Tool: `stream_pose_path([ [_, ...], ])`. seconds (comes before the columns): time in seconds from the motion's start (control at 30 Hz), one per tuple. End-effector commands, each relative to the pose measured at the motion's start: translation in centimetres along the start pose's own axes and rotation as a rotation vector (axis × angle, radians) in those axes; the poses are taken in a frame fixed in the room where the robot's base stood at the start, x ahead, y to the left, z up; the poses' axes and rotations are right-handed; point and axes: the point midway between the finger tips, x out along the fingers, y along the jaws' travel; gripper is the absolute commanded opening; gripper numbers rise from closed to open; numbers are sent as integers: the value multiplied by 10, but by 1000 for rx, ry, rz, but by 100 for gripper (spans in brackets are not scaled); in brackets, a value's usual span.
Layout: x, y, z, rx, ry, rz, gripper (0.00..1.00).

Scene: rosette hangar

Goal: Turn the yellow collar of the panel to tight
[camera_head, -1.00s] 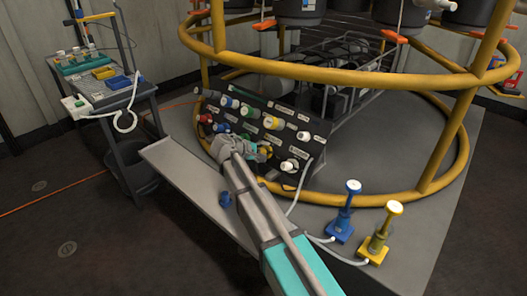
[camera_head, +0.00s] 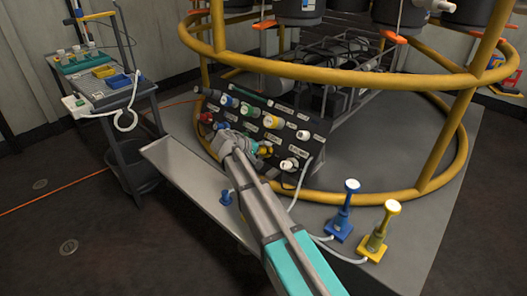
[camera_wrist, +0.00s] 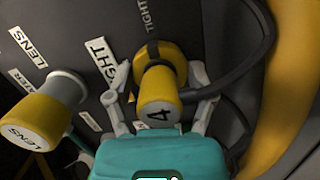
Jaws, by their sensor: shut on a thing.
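The panel (camera_head: 262,122) is dark and tilted, with rows of coloured fittings and white labels. In the wrist view the yellow collar (camera_wrist: 174,55) sits on the panel face, with a dark band over it. A yellow cylinder marked 4 (camera_wrist: 157,100) stands out in front of it. My gripper (camera_wrist: 160,76) is shut, one finger on each side of the yellow collar. A TIGHT label (camera_wrist: 146,16) lies above it; a larger label (camera_wrist: 103,60) is partly hidden on the left. In the head view my gripper (camera_head: 258,150) covers much of the collar.
A yellow-capped LENS fitting (camera_wrist: 50,108) stands close on the left in the wrist view. A dark cable (camera_wrist: 262,50) loops on the right. Yellow rails (camera_head: 350,70) ring the platform. Blue (camera_head: 345,212) and yellow (camera_head: 381,232) upright handles stand at right. A cart (camera_head: 105,92) stands left.

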Motion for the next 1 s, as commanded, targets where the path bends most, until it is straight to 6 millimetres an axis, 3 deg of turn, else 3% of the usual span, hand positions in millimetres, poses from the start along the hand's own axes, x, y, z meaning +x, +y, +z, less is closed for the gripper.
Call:
stream_pose_path([
  [0.07,0,-1,4,2,-8,-3,22],
  [0.1,0,-1,4,2,-8,-3,76],
  [0.23,0,0,3,1,-6,-2,100],
  [1.0,0,-1,0,-74,-1,12,100],
])
